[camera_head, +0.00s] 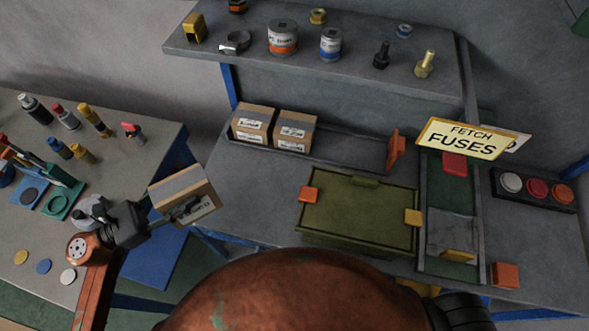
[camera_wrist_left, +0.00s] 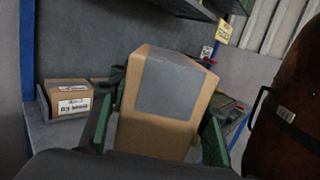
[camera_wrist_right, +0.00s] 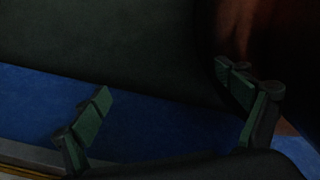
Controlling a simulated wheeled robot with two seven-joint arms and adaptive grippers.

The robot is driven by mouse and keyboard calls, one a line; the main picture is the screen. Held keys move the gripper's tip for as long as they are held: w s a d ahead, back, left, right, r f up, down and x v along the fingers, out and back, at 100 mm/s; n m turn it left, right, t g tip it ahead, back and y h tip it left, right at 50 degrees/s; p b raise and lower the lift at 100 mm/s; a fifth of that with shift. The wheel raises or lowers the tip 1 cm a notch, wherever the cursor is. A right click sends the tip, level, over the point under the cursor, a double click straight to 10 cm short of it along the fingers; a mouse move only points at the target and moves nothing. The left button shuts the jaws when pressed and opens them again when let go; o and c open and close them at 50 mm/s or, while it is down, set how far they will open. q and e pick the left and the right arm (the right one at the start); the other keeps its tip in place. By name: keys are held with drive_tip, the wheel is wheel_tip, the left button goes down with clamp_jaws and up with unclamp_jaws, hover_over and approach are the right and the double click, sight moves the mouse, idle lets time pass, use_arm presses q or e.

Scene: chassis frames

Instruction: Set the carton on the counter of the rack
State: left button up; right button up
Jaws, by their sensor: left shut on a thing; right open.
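A brown carton (camera_head: 181,190) with a grey patch and a printed label is held by my left gripper (camera_head: 187,208), left of the rack's counter in the head view. In the left wrist view the carton (camera_wrist_left: 168,100) sits between the two green-padded fingers, which are shut on it. The rack's grey counter (camera_head: 241,207) is to the right of the carton, with a high shelf (camera_head: 350,72) above its back. My right gripper (camera_wrist_right: 165,125) is open and empty in the right wrist view, over a blue surface. It is not clearly seen in the head view.
Two cartons (camera_head: 253,122) (camera_head: 294,131) stand in a shallow tray at the counter's back left. An olive case (camera_head: 357,215) fills the counter's middle. A "FETCH FUSES" sign (camera_head: 461,139) and a button box (camera_head: 535,188) are right. The counter's left front is bare. A side table (camera_head: 110,145) holds bottles.

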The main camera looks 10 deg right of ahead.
use_arm(q)
drive_tip(key=shift+s+r, duration=0.15)
use_arm(e)
drive_tip(key=shift+o, duration=0.6)
drive_tip(key=shift+w+f, duration=0.1)
drive_tip(key=shift+w, duration=0.2)
use_arm(q)
drive_tip(key=shift+d, duration=0.1)
drive_tip(key=w+d+f, duration=0.7)
drive_tip(key=d+f, duration=0.4)
drive_tip(key=f, duration=0.2)
drive_tip(key=shift+w+d, duration=0.2)
drive_tip(key=shift+d, duration=0.15)
drive_tip(key=o, duration=1.7)
drive_tip(key=shift+c, duration=0.2)
use_arm(e)
drive_tip(key=shift+s+f, duration=0.2)
drive_tip(key=shift+s, duration=0.4)
use_arm(q)
drive_tip(key=b+v, duration=0.1)
drive_tip(key=v, duration=1.1)
drive_tip(key=shift+a+b, duration=0.1)
drive_tip(key=shift+b, duration=0.25)
use_arm(e)
drive_tip(key=shift+s+f, duration=0.25)
drive_tip(key=shift+f, duration=0.35)
